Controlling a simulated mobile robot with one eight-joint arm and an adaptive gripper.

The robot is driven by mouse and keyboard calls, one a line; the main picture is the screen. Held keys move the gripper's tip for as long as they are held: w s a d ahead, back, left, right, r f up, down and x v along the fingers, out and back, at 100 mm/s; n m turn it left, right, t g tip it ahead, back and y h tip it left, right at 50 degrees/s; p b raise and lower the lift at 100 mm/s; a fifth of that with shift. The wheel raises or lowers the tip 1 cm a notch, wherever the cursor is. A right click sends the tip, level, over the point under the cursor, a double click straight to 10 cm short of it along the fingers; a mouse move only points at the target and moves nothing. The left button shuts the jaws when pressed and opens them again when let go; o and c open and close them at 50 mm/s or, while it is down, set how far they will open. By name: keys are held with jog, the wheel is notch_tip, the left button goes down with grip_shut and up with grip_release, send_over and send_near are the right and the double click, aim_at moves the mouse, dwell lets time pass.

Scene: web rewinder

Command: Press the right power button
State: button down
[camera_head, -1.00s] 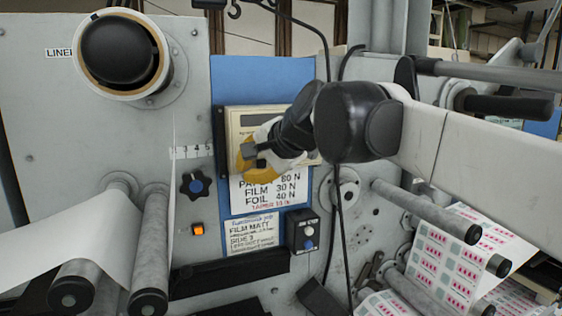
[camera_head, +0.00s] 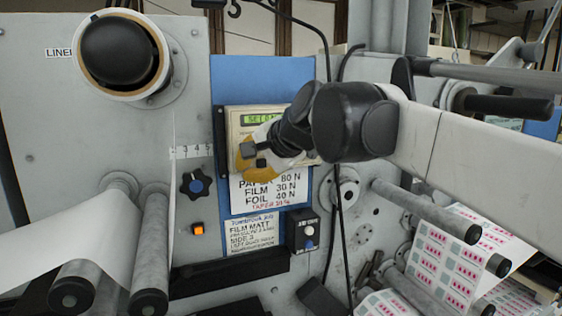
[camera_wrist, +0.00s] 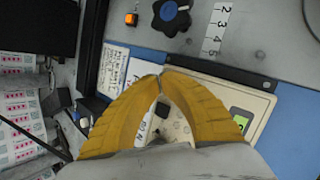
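A cream control box (camera_head: 232,124) is mounted on the blue panel. Its display (camera_head: 250,118) is lit green with dark characters, and part of it shows in the wrist view (camera_wrist: 240,121). My gripper (camera_head: 255,157) is in front of the box's lower left part. In the wrist view its yellow fingers (camera_wrist: 161,75) bow outward and their tips meet, with nothing held. A small dark square (camera_wrist: 162,108) shows through the gap between the fingers. My gripper hides much of the box's face, so I cannot make out a right power button or tell whether a tip touches it.
An orange lit switch (camera_head: 198,229), a blue-centred black knob (camera_head: 196,186) and a small black control box (camera_head: 303,231) are nearby. A paper sign (camera_head: 268,190) hangs below the cream box. Rollers (camera_head: 150,255) stand at left; a black cable (camera_head: 338,220) hangs at right.

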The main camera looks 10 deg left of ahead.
jog(key=shift+s+d, duration=0.4)
jog(key=shift+s, duration=0.25)
jog(key=s+d, duration=0.2)
jog(key=s, duration=0.1)
jog(key=s+d, duration=0.1)
jog(key=s, duration=0.1)
dwell(0.4)
dwell(0.8)
